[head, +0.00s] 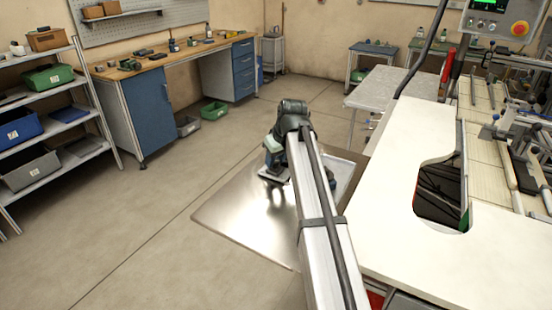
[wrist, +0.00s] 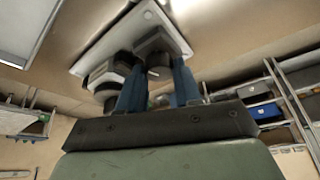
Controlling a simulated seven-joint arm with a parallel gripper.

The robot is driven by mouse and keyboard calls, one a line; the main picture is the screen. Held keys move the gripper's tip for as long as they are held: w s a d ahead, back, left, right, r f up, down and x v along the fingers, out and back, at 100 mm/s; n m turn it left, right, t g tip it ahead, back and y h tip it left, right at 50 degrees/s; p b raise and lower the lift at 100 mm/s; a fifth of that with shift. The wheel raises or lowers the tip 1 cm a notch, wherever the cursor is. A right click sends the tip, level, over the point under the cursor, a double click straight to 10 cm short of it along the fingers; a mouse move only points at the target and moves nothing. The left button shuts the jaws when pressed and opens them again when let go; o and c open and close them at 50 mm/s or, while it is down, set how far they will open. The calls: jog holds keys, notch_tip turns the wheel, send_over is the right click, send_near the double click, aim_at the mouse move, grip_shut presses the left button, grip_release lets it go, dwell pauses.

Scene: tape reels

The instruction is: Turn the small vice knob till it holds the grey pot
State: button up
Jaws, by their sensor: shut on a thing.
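In the wrist view, my gripper (wrist: 157,82) has its two blue fingers closed in on a small dark part of the vice, which I take to be the knob (wrist: 159,72); the fingers hide most of it. The vice (wrist: 165,42) has grey and dark blocks on a pale base plate (wrist: 110,40). A grey rounded piece (wrist: 104,78) shows beside the left finger; I cannot tell whether it is the grey pot or part of the vice. In the head view, my arm and wrist cover most of the vice and the gripper.
In the head view, a shiny metal tabletop (head: 235,218) lies under my wrist, with a pale tray (head: 345,172) on it to the right. A white bench (head: 408,160) with a cut-out stands close on the right. Shelves (head: 50,135) and a workbench (head: 170,60) stand farther off.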

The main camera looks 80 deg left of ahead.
jog(key=m+t, duration=0.1)
jog(key=m, duration=0.2)
jog(key=m+t, duration=0.1)
jog(key=m, duration=0.3)
jog(key=shift+s+t, duration=0.2)
jog(key=shift+t, duration=0.1)
dwell(0.4)
jog(key=o, duration=1)
jog(key=shift+o, duration=0.2)
jog(key=shift+r, duration=0.1)
jog(key=v, duration=1.3)
jog(key=shift+r, duration=0.3)
jog(key=shift+d, duration=0.1)
